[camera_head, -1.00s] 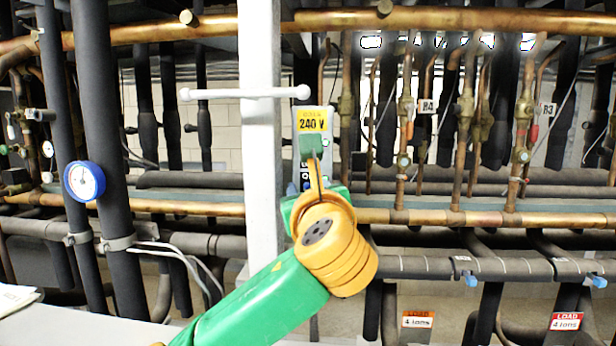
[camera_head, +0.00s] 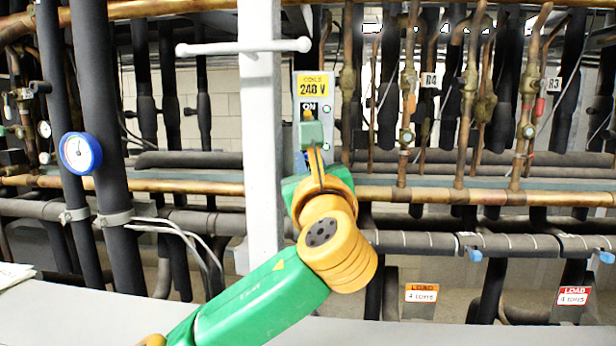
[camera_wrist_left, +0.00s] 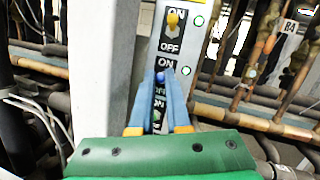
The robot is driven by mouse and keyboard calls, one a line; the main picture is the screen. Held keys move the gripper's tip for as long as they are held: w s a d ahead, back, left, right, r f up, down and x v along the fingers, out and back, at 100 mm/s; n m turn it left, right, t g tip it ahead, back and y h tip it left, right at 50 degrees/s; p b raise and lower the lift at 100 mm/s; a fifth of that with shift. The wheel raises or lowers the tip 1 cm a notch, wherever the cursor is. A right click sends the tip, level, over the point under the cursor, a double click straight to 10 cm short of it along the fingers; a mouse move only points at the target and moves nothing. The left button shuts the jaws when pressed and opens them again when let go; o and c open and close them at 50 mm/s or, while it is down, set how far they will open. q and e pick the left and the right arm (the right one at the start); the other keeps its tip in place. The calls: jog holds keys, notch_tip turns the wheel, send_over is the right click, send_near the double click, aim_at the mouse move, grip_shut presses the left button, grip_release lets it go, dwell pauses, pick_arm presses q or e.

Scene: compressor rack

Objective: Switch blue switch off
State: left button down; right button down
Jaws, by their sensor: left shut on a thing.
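The blue switch (camera_wrist_left: 160,76) is on the narrow switch panel (camera_wrist_left: 182,58), between ON and OFF labels, in the left wrist view. My left gripper (camera_wrist_left: 161,80) has its two blue-grey fingers on either side of the switch, shut on it. I cannot tell whether the lever points up or down. In the head view the left gripper (camera_head: 312,130) is in front of the panel (camera_head: 326,90) and hides the blue switch. A yellow switch (camera_wrist_left: 173,20) sits above it near its own ON label. My right gripper is not in view.
A white post (camera_head: 260,130) with a crossbar (camera_head: 245,47) stands just left of the panel. Copper and black pipes fill the space around it. A blue-rimmed gauge (camera_head: 80,153) is at left. A grey surface (camera_head: 90,305) lies in front.

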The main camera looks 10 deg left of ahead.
pick_arm(q)
jog(key=shift+w+f+n+t+y+b, duration=0.1)
jog(key=shift+f+n+t+y+b, duration=0.45)
jog(key=shift+t+b, duration=0.55)
jog(key=shift+w+f+n+t+y+b, duration=0.1)
jog(key=shift+f+n+t+y+b, duration=0.3)
jog(key=shift+t+y+b, duration=0.7)
jog(key=shift+w+f+n+t+y+b, duration=0.1)
jog(key=shift+f+n+t+y+b, duration=0.45)
jog(key=shift+b, duration=0.95)
jog(key=shift+r+n+t, duration=0.25)
jog(key=shift+n+t, duration=0.05)
jog(key=shift+t, duration=0.05)
jog(key=c, duration=0.9)
grip_release()
